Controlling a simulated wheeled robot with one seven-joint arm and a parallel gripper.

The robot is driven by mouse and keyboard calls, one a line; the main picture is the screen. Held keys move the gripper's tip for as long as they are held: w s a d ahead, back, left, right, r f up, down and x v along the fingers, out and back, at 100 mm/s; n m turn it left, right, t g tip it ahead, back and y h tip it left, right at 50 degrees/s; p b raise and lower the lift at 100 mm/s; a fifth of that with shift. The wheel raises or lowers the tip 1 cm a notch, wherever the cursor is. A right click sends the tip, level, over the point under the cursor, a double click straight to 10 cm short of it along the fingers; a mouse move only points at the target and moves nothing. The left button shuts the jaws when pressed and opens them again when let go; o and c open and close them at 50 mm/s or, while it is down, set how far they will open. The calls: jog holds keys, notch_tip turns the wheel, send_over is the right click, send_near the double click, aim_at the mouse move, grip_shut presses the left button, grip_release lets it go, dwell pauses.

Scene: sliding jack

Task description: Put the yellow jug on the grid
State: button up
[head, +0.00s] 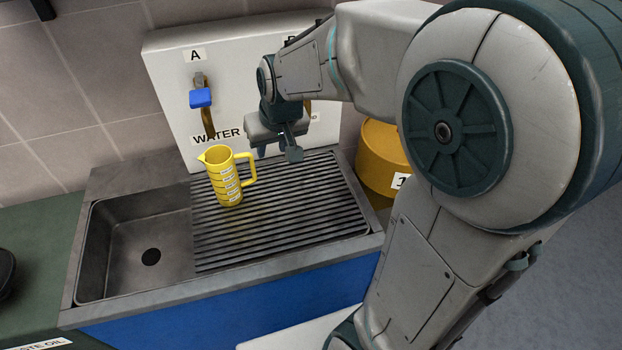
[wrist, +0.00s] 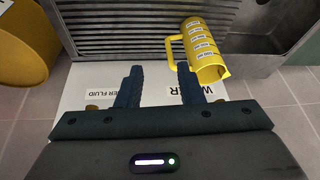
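The yellow jug (head: 226,178) stands upright on the left part of the ribbed metal grid (head: 300,215), beside the sink basin. Its handle points right, towards my gripper. My gripper (head: 275,153) is right of the jug and above the back of the grid, apart from the jug in the head view. In the wrist view the jug (wrist: 201,50) is just beyond the right fingertip, with its handle near that finger. My gripper (wrist: 159,72) is open in the wrist view, with nothing between its fingers. The grid (wrist: 130,25) shows beyond the fingertips.
The sink basin (head: 135,245) with a drain lies left of the grid. A white panel (head: 165,75) with a blue-handled tap (head: 201,97) stands behind. A yellow drum (head: 380,155) is right of the grid. The grid's front and right are clear.

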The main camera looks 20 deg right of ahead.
jog(key=s+d+r, duration=0.1)
jog(key=s+d, duration=0.1)
jog(key=s, duration=0.6)
jog(key=s+d+r+m+h, duration=0.1)
jog(key=s+d, duration=0.2)
jog(key=s, duration=0.6)
jog(key=shift+s+r, duration=0.15)
jog(key=shift+r, duration=0.1)
